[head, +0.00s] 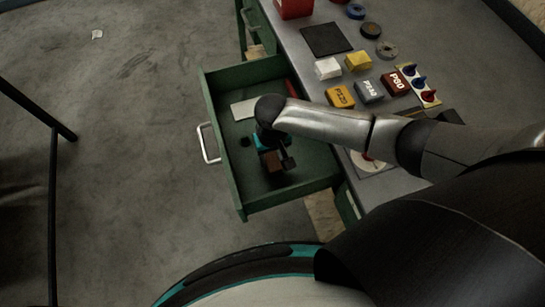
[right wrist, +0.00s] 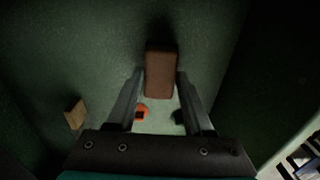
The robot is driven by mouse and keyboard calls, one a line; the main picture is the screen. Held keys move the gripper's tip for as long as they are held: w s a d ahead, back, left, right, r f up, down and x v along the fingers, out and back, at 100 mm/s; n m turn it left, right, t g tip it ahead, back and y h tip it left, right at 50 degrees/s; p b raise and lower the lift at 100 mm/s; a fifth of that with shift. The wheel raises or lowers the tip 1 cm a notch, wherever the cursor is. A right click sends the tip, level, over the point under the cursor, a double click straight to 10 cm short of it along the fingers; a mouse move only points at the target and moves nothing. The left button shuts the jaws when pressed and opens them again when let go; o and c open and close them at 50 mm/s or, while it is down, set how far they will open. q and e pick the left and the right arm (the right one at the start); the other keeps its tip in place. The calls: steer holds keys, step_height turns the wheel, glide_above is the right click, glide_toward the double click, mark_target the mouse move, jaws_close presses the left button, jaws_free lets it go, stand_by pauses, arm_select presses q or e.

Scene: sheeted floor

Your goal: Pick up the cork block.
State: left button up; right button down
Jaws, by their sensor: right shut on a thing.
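The cork block (right wrist: 160,72), a brown rectangular block, is between the fingertips of my right gripper (right wrist: 160,82) in the right wrist view. The fingers are shut on its sides, and its far end sticks out past them. In the head view, the right gripper (head: 274,156) reaches down into the open green drawer, with the brown block (head: 271,163) at its tips. I cannot tell whether the block touches the drawer floor. My left gripper is not in view.
The green drawer (head: 222,165) stands open from the grey workbench (head: 300,62). In it lie a pale flat piece (head: 243,109), a small tan block (right wrist: 75,114) and an orange item (right wrist: 141,112). Abrasive blocks, including a yellow one (head: 340,96), sit on the bench beside my arm.

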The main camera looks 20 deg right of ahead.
mark_target(272, 160)
step_height(272, 160, up, 19)
steer(key=p, duration=0.5)
steer(key=shift+p, duration=0.35)
steer(key=shift+r, duration=0.1)
